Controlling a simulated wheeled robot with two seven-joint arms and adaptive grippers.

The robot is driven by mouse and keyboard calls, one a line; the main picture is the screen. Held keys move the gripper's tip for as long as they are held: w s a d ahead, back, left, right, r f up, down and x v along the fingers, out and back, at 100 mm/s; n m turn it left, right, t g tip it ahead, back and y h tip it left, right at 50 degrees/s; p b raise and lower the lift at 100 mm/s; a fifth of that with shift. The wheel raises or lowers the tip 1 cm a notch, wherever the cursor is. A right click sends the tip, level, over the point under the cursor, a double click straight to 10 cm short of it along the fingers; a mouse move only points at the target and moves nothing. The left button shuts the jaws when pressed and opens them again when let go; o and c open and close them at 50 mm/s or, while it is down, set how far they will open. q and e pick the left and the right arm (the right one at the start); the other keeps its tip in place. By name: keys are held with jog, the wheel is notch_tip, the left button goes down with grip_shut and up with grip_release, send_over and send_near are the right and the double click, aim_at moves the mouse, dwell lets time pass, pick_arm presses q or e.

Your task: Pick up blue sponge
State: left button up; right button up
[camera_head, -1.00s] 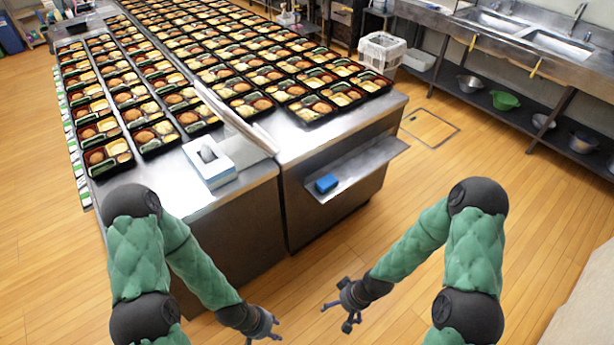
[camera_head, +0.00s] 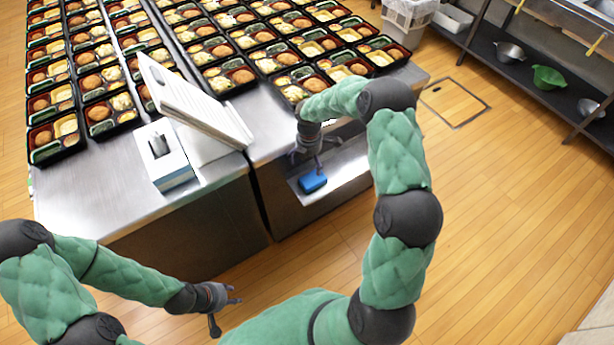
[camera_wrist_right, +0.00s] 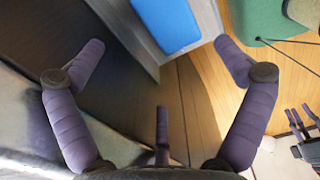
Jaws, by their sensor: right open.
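The blue sponge (camera_head: 313,182) lies on the metal side shelf (camera_head: 342,181) of the counter. It also shows at the top of the right wrist view (camera_wrist_right: 168,22), cut off by the frame's upper edge. My right gripper (camera_head: 312,159) is just above and behind the sponge in the head view. In the right wrist view the right gripper (camera_wrist_right: 166,62) is open and empty, its fingers spread wide, with the sponge beyond the fingertips and not between them. My left gripper (camera_head: 228,308) is open and empty over the floor at the lower middle.
A white and blue box (camera_head: 160,158) and a tilted pale panel (camera_head: 195,108) stand on the counter (camera_head: 95,205). Several bento trays (camera_head: 112,115) fill its back. Floor is clear to the right of the shelf.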

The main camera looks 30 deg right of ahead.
aim_at(311, 176)
notch_tip(311, 176, down, 5)
jog(key=shift+r+b, duration=0.15)
jog(key=shift+b, duration=0.45)
jog(key=f, duration=0.1)
jog(key=f+b, duration=0.1)
jog(key=f, duration=0.1)
jog(key=f+b, duration=0.1)
jog(key=f, duration=0.1)
jog(key=shift+s+d, duration=0.2)
jog(key=shift+d, duration=0.2)
jog(key=c, duration=0.8)
